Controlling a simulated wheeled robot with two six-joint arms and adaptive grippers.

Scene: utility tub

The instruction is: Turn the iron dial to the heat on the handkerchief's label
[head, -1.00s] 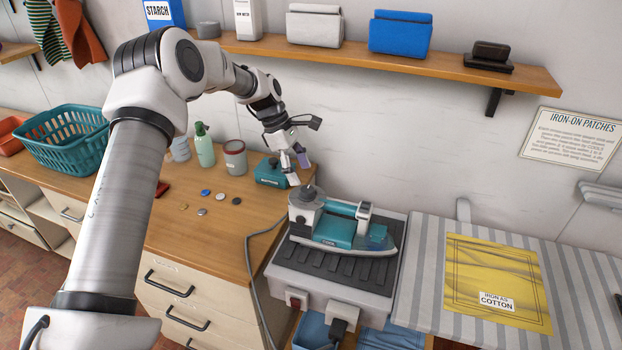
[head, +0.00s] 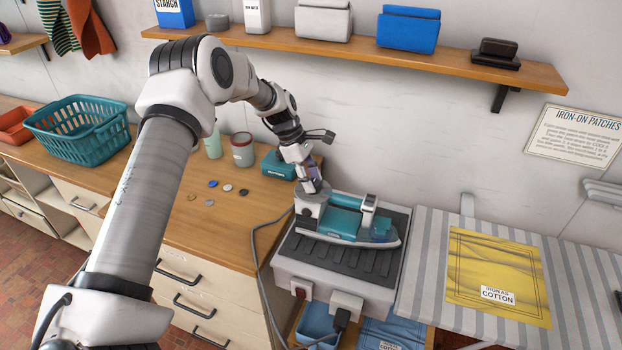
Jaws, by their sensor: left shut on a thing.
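The teal and white iron (head: 345,222) sits on a dark ribbed rest on a grey stand. Its dial (head: 312,196) is at the left end, on a white housing, mostly hidden by my left gripper (head: 313,184). That gripper reaches down from behind and is shut on the dial. The dial's pointer and the small print on the iron cannot be read. The yellow handkerchief (head: 480,262) lies flat on the striped ironing board; its white label (head: 497,295) reads "IRON AS COTTON". My right gripper does not show.
A teal box (head: 280,163), a grey-red canister (head: 242,150) and several small discs are on the wooden counter (head: 215,228) left of the iron. A cord runs down the stand's left side. A shelf (head: 400,58) and an "IRON-ON PATCHES" sign (head: 572,135) are on the wall.

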